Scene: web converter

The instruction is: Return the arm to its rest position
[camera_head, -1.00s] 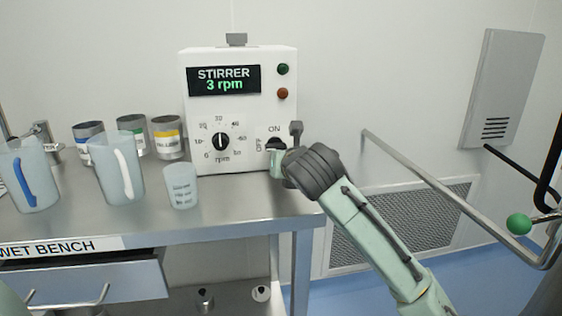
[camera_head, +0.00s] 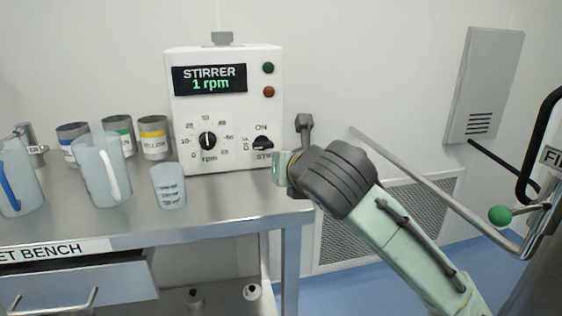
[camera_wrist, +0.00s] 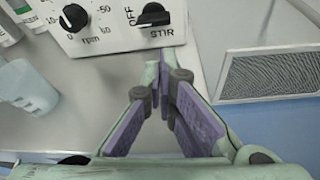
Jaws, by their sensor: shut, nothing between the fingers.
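My gripper (camera_wrist: 166,88) is shut and empty in the wrist view, its purple-padded fingers together. In the head view my gripper (camera_head: 281,168) is largely hidden behind my grey wrist, in front of the right edge of the stirrer. The stirrer (camera_head: 180,128) is a white box whose display reads 1 rpm. Its black switch (camera_head: 262,143) is apart from my fingers; it also shows above the fingertips in the wrist view (camera_wrist: 154,15).
The steel bench (camera_head: 225,205) holds two jugs (camera_head: 103,170), a small beaker (camera_head: 168,186) and several labelled cans (camera_head: 153,138) left of the stirrer. A drawer below is partly open.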

